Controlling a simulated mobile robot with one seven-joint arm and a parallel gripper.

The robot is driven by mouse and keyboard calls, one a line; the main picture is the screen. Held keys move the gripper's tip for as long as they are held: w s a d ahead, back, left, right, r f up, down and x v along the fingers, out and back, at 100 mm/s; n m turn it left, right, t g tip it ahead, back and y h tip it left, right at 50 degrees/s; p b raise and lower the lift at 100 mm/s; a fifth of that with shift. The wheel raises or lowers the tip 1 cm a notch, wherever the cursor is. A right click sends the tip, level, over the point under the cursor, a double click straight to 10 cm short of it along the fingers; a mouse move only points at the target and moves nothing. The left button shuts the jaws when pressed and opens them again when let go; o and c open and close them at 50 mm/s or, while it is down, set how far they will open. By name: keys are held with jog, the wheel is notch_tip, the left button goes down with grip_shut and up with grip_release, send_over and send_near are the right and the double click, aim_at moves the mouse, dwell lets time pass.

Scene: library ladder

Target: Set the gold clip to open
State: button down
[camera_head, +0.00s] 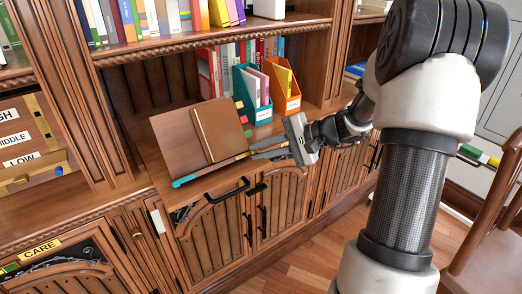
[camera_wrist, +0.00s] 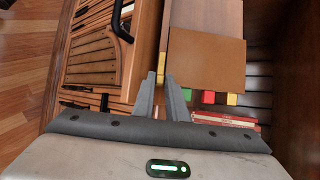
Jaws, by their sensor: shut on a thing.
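A wooden book stand (camera_head: 172,146) holds a brown book (camera_head: 218,130) on the counter of the bookcase. The gold clip (camera_head: 253,147) is a small yellow piece at the right end of the stand's front ledge. It also shows in the wrist view (camera_wrist: 161,61), just beyond and between my fingertips. My gripper (camera_head: 254,153) reaches in from the right, its two fingers nearly together at the clip. In the wrist view my gripper (camera_wrist: 160,76) is closed around the clip's near part, which the fingers hide. I cannot tell the clip's exact setting.
A teal clip (camera_head: 183,181) sits at the ledge's left end. Green (camera_wrist: 190,95), red (camera_wrist: 208,97) and yellow (camera_wrist: 232,99) tabs line the stand's right side. Teal (camera_head: 256,112) and orange (camera_head: 285,101) file holders stand behind. Black cabinet handles (camera_head: 227,190) protrude below.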

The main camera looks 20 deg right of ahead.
jog(key=c, duration=1.8)
grip_release()
jog(key=shift+o, duration=0.2)
